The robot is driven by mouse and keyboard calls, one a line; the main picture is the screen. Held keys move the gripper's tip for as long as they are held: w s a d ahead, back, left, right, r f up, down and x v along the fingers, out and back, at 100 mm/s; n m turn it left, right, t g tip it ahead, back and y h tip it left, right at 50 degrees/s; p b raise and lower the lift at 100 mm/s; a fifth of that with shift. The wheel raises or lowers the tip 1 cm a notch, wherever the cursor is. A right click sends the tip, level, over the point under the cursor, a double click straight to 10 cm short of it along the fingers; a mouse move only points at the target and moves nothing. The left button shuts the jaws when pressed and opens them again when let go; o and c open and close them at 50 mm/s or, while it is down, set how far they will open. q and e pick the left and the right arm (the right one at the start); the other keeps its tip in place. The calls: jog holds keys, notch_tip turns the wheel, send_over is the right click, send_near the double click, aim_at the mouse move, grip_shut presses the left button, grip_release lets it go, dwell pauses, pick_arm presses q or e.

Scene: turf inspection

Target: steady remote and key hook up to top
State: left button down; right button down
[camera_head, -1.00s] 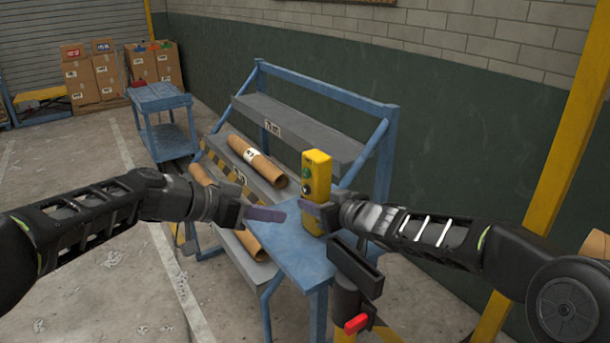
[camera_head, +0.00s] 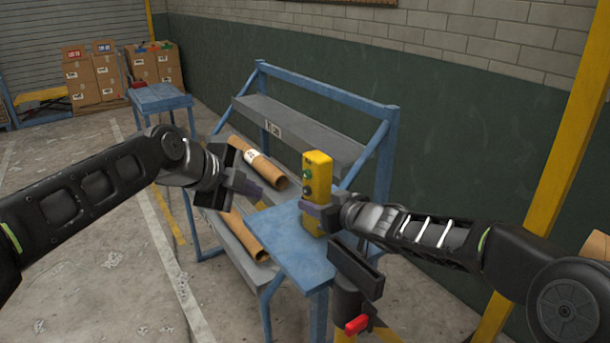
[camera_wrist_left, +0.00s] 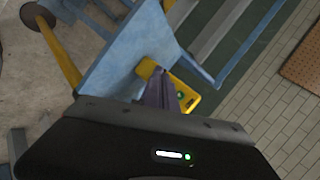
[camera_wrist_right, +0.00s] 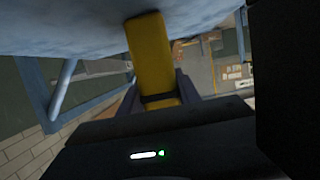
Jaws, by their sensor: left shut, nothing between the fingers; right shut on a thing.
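The yellow remote (camera_head: 318,175) with dark and green buttons stands upright on the blue table top (camera_head: 283,238). My right gripper (camera_head: 318,212) is shut on its lower part from the right, and the remote (camera_wrist_right: 151,45) also fills the space between the fingers in the right wrist view. My left gripper (camera_head: 256,190) is shut and empty, in the air left of the remote and apart from it. The remote (camera_wrist_left: 190,99) shows partly behind the left fingers in the left wrist view. I cannot make out a key hook.
A blue rack with grey shelves (camera_head: 300,130) stands behind the table, with brown cardboard tubes (camera_head: 262,178) on it. A dark holder with a red part (camera_head: 356,324) is at the table's front. A blue cart (camera_head: 160,98) and cartons (camera_head: 90,75) stand far left. Floor is clear at left.

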aim_at(307, 174)
pick_arm(q)
jog(key=w+d, duration=0.5)
jog(key=d, duration=0.2)
dwell(0.3)
dwell(1.9)
jog(key=shift+w+d, duration=0.3)
jog(key=shift+d, duration=0.05)
